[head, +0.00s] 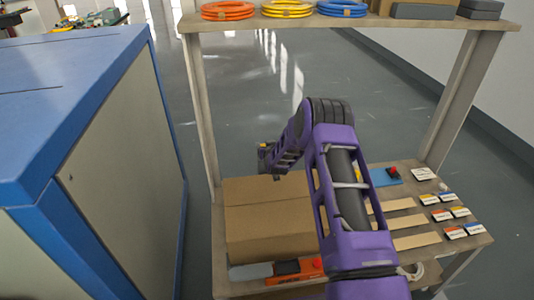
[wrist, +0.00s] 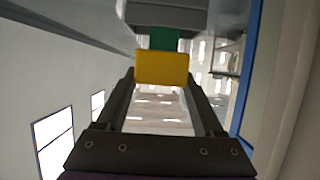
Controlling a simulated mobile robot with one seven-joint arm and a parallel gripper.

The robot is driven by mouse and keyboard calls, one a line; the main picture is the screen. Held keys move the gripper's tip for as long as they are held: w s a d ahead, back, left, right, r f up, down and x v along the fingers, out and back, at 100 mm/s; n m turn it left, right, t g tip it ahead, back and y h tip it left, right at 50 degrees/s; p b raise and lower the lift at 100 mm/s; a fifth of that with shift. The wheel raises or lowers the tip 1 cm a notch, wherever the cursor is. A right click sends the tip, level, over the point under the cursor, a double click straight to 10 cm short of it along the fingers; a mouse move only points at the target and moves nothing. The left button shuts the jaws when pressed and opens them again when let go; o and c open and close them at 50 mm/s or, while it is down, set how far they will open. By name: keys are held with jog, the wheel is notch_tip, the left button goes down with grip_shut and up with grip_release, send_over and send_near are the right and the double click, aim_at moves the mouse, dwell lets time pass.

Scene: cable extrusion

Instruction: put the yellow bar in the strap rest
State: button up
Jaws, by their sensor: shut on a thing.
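My gripper (wrist: 162,82) is shut on the yellow bar (wrist: 162,68), which shows as a yellow block between the fingertips in the wrist view. A green part (wrist: 164,38) shows just beyond the yellow face; I cannot tell whether it belongs to the bar. In the head view my gripper (head: 264,157) is small and partly hidden by its own arm, in the air past the bench's left side, near the cardboard box. The bar is hardly visible there. I cannot pick out the strap rest in either view.
The bench holds a cardboard box (head: 268,218), wooden strips (head: 402,223), a blue plate with a red button (head: 383,177) and several small labelled cards (head: 455,231). Above, a shelf (head: 350,21) carries cable coils (head: 287,9). A blue cabinet (head: 95,130) stands left. Open floor lies behind.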

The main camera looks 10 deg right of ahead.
jog(key=shift+f, duration=1.5)
jog(key=shift+f, duration=0.1)
jog(key=shift+f, duration=0.1)
jog(key=o, duration=1.4)
jog(key=shift+c, duration=0.2)
jog(key=shift+s+r, duration=0.15)
jog(key=shift+r, duration=0.1)
jog(key=p+v, duration=0.1)
jog(key=v, duration=1)
jog(key=shift+s+r, duration=0.2)
jog(key=shift+s, duration=0.1)
